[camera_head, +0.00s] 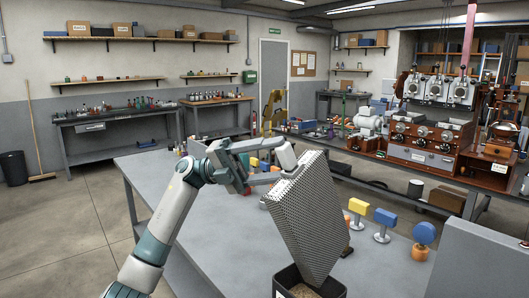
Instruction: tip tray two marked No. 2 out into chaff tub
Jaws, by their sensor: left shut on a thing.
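A perforated metal tray (310,215) is tilted steeply, almost on edge, with its low end down over a black tub (282,276). My left gripper (286,168) is shut on the tray's upper left end. The tub stands at the front of the grey table and has brown material in it and a pale label low on its front. The tray hides the tub's back part. No number can be read on the tray, so I cannot tell its mark. I cannot make out anything falling from it. My right gripper is not in view.
Right of the tray stand a yellow block on a stand (358,207), a blue one (385,217) and an orange pot with a blue top (424,236). A grey box shape (480,262) fills the lower right. The grey table (225,245) is clear left of the tub.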

